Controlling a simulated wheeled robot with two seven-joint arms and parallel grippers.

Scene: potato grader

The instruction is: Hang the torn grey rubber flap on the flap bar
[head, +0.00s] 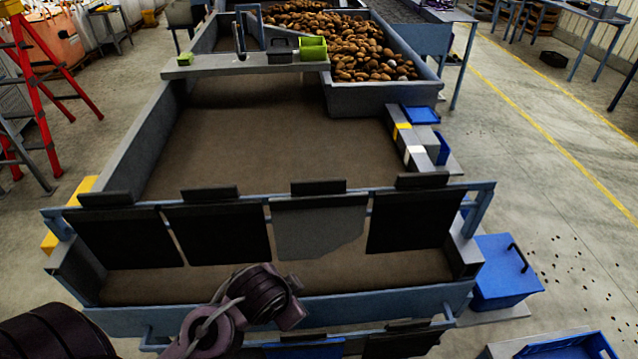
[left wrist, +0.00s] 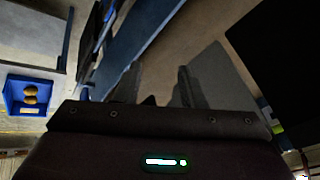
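The torn grey rubber flap (head: 315,228) hangs third from the left on the flap bar (head: 380,190), between black flaps. Its lower right corner is cut away at a ragged slant. A dark strip sits at its top edge, at the bar. In the left wrist view the grey flap (left wrist: 220,80) lies beyond and beside the right finger. My left gripper (left wrist: 158,88) has its fingers apart with nothing seen between them. In the head view my left wrist shows below the flaps, and its fingertips are hidden. My right gripper is not in view.
Black flaps (head: 215,232) hang on both sides of the grey one. The trough's blue front rail (head: 360,303) runs below. Another black flap (head: 400,343) hangs lower in front. A lidded blue box (head: 502,275) stands at the right. Potatoes (head: 350,45) fill the far bin.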

